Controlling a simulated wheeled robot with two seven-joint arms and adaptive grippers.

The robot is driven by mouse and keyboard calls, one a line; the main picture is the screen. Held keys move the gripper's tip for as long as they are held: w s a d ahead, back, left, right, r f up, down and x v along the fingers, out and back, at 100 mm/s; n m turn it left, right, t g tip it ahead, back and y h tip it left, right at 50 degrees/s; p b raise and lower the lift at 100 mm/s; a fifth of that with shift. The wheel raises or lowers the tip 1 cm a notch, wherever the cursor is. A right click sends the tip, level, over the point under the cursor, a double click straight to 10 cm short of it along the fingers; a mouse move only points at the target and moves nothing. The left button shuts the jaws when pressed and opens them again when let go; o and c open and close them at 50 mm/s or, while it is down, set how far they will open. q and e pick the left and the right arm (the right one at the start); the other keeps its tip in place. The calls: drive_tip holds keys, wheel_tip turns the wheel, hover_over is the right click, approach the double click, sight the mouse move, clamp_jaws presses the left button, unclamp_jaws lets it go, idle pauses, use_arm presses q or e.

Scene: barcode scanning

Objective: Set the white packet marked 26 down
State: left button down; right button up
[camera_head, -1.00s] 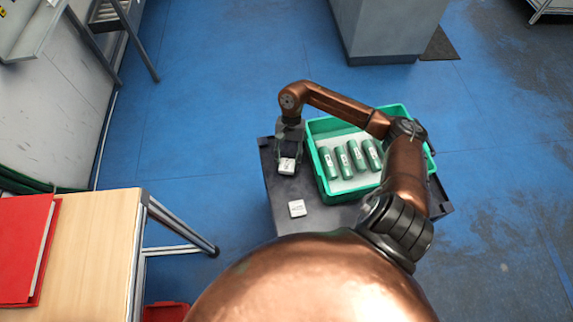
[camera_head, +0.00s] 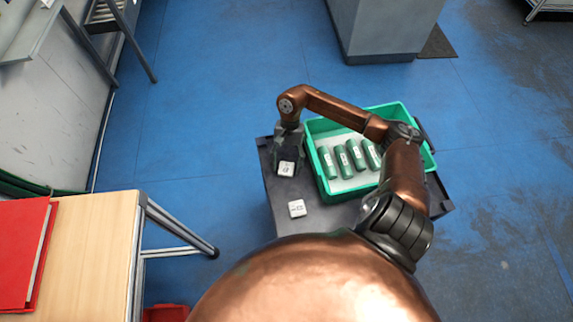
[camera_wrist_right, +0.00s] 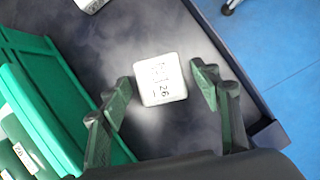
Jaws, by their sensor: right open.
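The white packet marked 26 (camera_wrist_right: 160,80) lies on the dark top of the cart (camera_wrist_right: 190,135), near its edge. My right gripper (camera_wrist_right: 161,84) is open around it, one finger on each side with a gap to the packet. In the head view the packet (camera_head: 286,168) shows at the left end of the cart top, and my right gripper (camera_head: 287,155) is right at it. My left gripper is not in view.
A second white packet (camera_head: 297,208) lies nearer on the cart top. A green tray (camera_head: 323,185) beside my right gripper holds several green cylinders (camera_head: 343,161). A wooden table (camera_head: 100,240) with a red folder (camera_head: 22,250) stands at left.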

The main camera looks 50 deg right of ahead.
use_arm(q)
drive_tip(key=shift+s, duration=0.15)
use_arm(e)
drive_tip(key=shift+w+r, duration=0.1)
drive_tip(key=shift+r, duration=0.25)
drive_tip(key=p+v, duration=0.1)
drive_tip(key=v, duration=0.4)
drive_tip(key=shift+d+r, duration=0.1)
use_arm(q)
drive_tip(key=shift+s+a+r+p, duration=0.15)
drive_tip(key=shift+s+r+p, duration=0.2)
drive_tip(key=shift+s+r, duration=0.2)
use_arm(e)
drive_tip(key=v, duration=0.6)
